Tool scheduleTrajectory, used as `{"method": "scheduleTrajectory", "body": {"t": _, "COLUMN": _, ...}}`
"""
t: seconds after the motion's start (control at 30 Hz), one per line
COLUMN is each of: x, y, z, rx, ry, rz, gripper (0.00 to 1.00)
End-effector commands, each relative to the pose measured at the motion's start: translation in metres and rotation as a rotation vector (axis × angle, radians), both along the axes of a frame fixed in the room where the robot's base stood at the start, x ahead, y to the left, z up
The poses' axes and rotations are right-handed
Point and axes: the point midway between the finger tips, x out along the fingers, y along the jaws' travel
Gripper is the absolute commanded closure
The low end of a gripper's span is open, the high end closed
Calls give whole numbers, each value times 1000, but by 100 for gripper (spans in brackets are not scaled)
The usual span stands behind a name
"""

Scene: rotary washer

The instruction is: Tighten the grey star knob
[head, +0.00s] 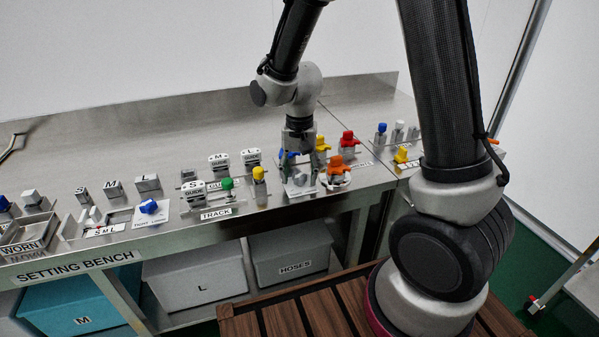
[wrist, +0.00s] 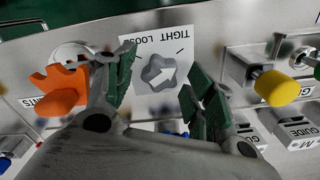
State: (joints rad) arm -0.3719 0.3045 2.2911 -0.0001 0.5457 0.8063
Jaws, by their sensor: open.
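The grey star knob (wrist: 158,73) sits on a white plate (wrist: 146,103) marked TIGHT and LOOSE, with the lettering along the plate's far edge in the wrist view. My gripper (wrist: 157,88) is open, with one green-padded finger on each side of the knob; I see no clear contact. In the head view my gripper (head: 299,160) points down at the front of the bench, and the knob there is small and partly hard to make out.
An orange knob (wrist: 62,90) stands close to one finger, and a yellow knob (wrist: 277,88) lies beyond the other. The orange knob (head: 337,163) and yellow knob (head: 259,174) flank my gripper in the head view. Red and blue knobs and guide blocks stand nearby.

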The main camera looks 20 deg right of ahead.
Motion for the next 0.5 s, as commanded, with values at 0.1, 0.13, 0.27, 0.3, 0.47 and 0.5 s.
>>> {"method": "scheduleTrajectory", "body": {"t": 0.1, "x": 1, "y": 0, "z": 8, "rx": 2, "ry": -3, "rz": 0, "gripper": 46}}
{"method": "scheduleTrajectory", "body": {"t": 0.13, "x": 1, "y": 0, "z": 12, "rx": 2, "ry": -3, "rz": 0, "gripper": 46}}
{"method": "scheduleTrajectory", "body": {"t": 0.27, "x": 2, "y": 1, "z": 37, "rx": 2, "ry": -7, "rz": 0, "gripper": 46}}
{"method": "scheduleTrajectory", "body": {"t": 0.3, "x": 1, "y": 1, "z": 47, "rx": 2, "ry": -7, "rz": 0, "gripper": 46}}
{"method": "scheduleTrajectory", "body": {"t": 0.47, "x": 1, "y": 0, "z": 82, "rx": 2, "ry": -5, "rz": 0, "gripper": 46}}
{"method": "scheduleTrajectory", "body": {"t": 0.5, "x": 1, "y": 0, "z": 90, "rx": 2, "ry": -5, "rz": 0, "gripper": 46}}
